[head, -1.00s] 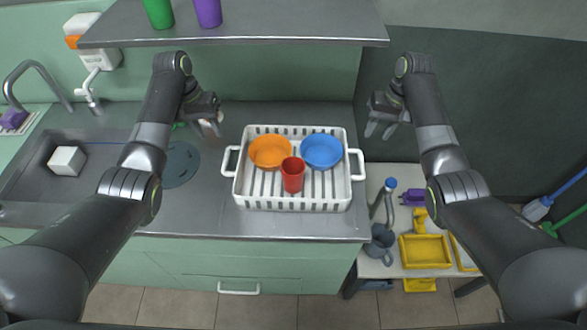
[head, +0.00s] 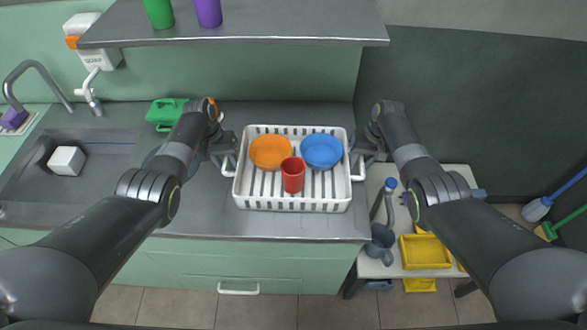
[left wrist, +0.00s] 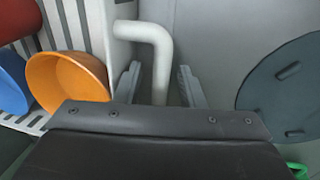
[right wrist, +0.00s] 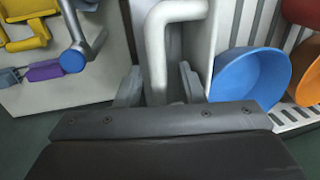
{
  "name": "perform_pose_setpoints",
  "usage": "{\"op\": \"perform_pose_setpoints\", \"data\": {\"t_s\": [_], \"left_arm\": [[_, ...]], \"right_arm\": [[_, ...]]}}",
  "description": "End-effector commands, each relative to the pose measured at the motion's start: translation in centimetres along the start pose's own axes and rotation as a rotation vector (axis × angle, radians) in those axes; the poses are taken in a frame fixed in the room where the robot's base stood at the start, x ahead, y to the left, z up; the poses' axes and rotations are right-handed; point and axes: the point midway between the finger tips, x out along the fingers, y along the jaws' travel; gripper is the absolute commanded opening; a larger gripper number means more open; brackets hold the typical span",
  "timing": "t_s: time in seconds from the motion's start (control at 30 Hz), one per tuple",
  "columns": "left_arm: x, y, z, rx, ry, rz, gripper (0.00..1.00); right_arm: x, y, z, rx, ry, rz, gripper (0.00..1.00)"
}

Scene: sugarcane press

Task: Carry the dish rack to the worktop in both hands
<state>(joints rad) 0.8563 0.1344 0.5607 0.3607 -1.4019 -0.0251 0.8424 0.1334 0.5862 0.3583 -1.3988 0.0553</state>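The white dish rack (head: 292,205) stands on the grey worktop, holding an orange bowl (head: 270,152), a blue bowl (head: 322,151) and a red cup (head: 292,175). My left gripper (head: 228,158) is at the rack's left handle; in the left wrist view the white handle (left wrist: 160,55) runs between its open fingers (left wrist: 160,85), with gaps on both sides. My right gripper (head: 362,160) is at the right handle; in the right wrist view the handle (right wrist: 155,50) lies between its open fingers (right wrist: 157,88).
A sink (head: 95,165) with a white cube (head: 67,161) is at the left. A green box (head: 165,112) stands behind my left arm. A shelf (head: 290,25) hangs above the back. A low side table (head: 400,268) with a yellow tray (head: 425,252) is at the right.

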Motion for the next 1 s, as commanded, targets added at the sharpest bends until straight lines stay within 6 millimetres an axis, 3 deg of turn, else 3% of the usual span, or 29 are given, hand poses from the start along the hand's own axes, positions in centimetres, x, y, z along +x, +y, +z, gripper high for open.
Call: {"op": "perform_pose_setpoints", "data": {"t_s": [0.3, 0.6, 1.0], "left_arm": [[0.09, 0.02, 0.0, 0.001, 0.0, 0.0, 0.36], [0.09, 0.02, 0.02, 0.0, 0.0, 0.0, 0.0], [-0.04, 0.04, -0.04, 0.001, 0.001, 0.0, 0.0]], "right_arm": [[0.09, -0.02, 0.0, 0.0, 0.0, 0.0, 0.35], [0.08, -0.02, 0.01, 0.0, 0.0, 0.0, 0.0], [-0.06, -0.05, -0.06, 0.0, 0.001, 0.0, 0.0]]}}
